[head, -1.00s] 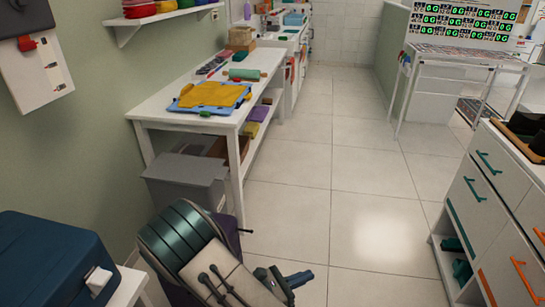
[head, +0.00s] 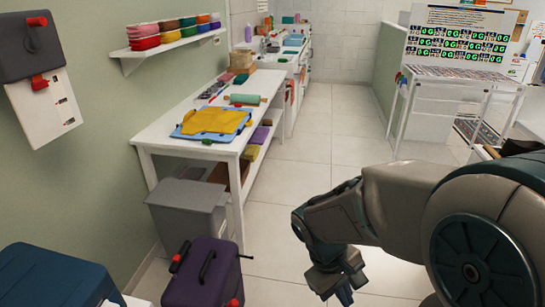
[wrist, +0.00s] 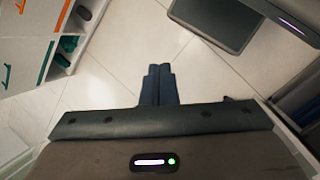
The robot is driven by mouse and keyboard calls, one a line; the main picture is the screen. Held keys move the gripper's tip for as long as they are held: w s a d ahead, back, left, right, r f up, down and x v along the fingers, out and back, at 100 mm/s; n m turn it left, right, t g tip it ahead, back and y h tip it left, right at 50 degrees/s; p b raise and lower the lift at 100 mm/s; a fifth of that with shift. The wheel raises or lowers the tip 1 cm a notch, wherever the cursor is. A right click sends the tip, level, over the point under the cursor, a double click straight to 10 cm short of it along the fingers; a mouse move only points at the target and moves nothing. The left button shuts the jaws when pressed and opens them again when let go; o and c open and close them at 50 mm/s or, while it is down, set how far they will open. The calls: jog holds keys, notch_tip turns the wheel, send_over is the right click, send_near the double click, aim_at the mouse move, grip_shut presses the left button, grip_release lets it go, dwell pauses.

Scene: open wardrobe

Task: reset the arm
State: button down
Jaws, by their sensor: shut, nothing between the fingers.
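My gripper (head: 338,284) hangs from my arm in the lower middle of the head view, pointing down over the tiled floor. It is shut and empty. In the wrist view my gripper (wrist: 158,72) shows its two fingers side by side and touching, with bare floor beyond the tips. My arm fills the lower right of the head view and hides part of the white cabinet there.
A purple case (head: 205,272) stands at the lower left, beside a blue box (head: 52,275). A grey bin (head: 187,208) stands by the white table (head: 160,133), which holds a yellow cloth (head: 214,120). The aisle floor (head: 335,135) is clear.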

notch_tip(320, 180, up, 11)
jog(key=s+m+t+y+p, duration=0.2)
jog(key=m+t+y+p, duration=0.1)
jog(key=m, duration=0.3)
jog(key=shift+s+r+t+y, duration=0.15)
jog(key=shift+s+t+y, duration=0.25)
jog(key=shift+t+y, duration=0.3)
dwell(0.6)
